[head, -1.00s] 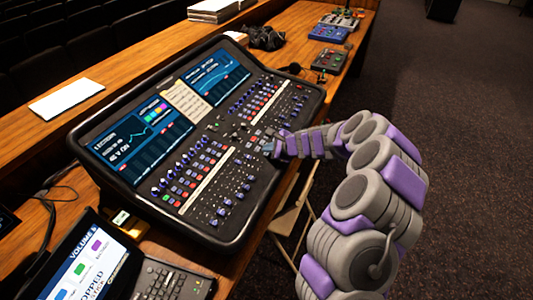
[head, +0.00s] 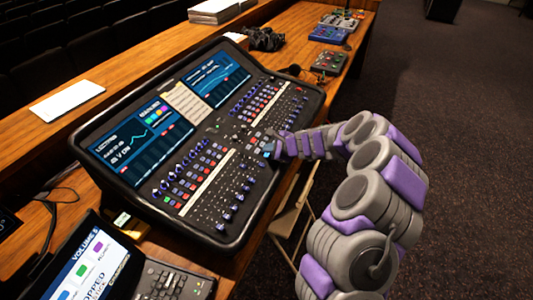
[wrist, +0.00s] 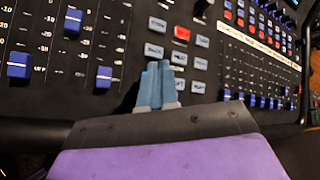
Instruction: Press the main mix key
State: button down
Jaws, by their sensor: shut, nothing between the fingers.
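The mixing desk (head: 228,243) is a large black console on the wooden desk, with two lit screens, rows of faders and small keys. My gripper (head: 269,151) is over its right-hand edge, by the centre key block. In the wrist view, my gripper (wrist: 160,86) is shut and empty, its two blue fingers side by side. They point at a block of pale keys (wrist: 154,51) with one red key (wrist: 181,33) among them. The fingertips hide part of this block. Key labels are too small to read, so I cannot tell which is the main mix key, nor whether the fingertips touch one.
Faders with blue caps (wrist: 103,77) flank the key block on the left. A tablet-like screen (head: 88,268) and a keypad (head: 172,282) are at the near left. Effects boxes (head: 328,62) stand at the far end. Carpeted floor (head: 465,150) is open on the right.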

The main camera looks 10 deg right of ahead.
jog(key=shift+r, duration=0.2)
jog(key=shift+s+d+r+p, duration=0.1)
jog(key=shift+d+r+p, duration=0.05)
jog(key=shift+r+p, duration=1.05)
jog(key=shift+s+d+r+p, duration=0.1)
jog(key=shift+r+p, duration=0.85)
jog(key=shift+r, duration=0.3)
jog(key=s+a+r+n+g+y, duration=0.2)
jog(key=s+a+r+n, duration=0.45)
jog(key=a+r, duration=0.3)
jog(key=s+a+r+n+g, duration=0.2)
jog(key=s+a+r+n, duration=0.1)
jog(key=s, duration=0.4)
jog(key=s+a+r+n+g, duration=0.2)
jog(key=s+a+r+n, duration=0.15)
jog(key=s, duration=0.45)
jog(key=s+d+n+g+h, duration=0.1)
jog(key=s+d, duration=0.4)
jog(key=s, duration=0.5)
jog(key=s+d+f+n+g+h, duration=0.1)
jog(key=s+d+n+h, duration=0.2)
jog(key=s, duration=0.7)
jog(key=s+d+n+g+h, duration=0.2)
jog(key=s+d+n+h, duration=0.1)
jog(key=s+d, duration=0.4)
jog(key=s+h, duration=0.1)
jog(key=s, duration=0.2)
jog(key=shift+d+f, duration=0.2)
